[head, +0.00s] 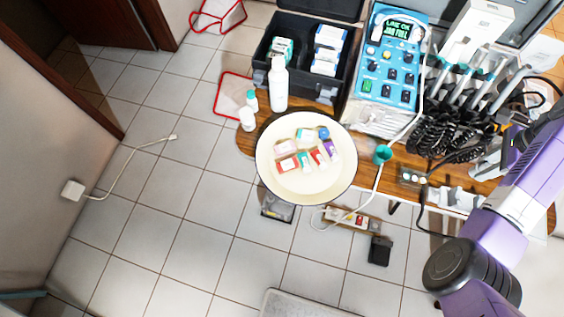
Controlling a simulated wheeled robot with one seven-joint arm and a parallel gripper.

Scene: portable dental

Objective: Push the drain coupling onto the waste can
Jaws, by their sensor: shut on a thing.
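My gripper is not in view; my purple arm runs off the right edge. A teal cup-shaped fitting (382,153) sits at the table's front edge, with a pale tube rising from it to the blue unit and another tube hanging down toward the floor. I cannot tell whether this is the drain coupling. I cannot pick out the waste can for certain. A small dark-framed container (278,207) on the floor is partly hidden under the round tray. No coupling held by my gripper can be seen.
The wooden table (405,178) carries the blue control unit (393,55), an open black case (308,55), a white bottle (278,84) and coiled black hoses. A round cream tray (341,180) holds several small boxes. A power strip (350,219) and cords lie below. Left floor is mostly clear.

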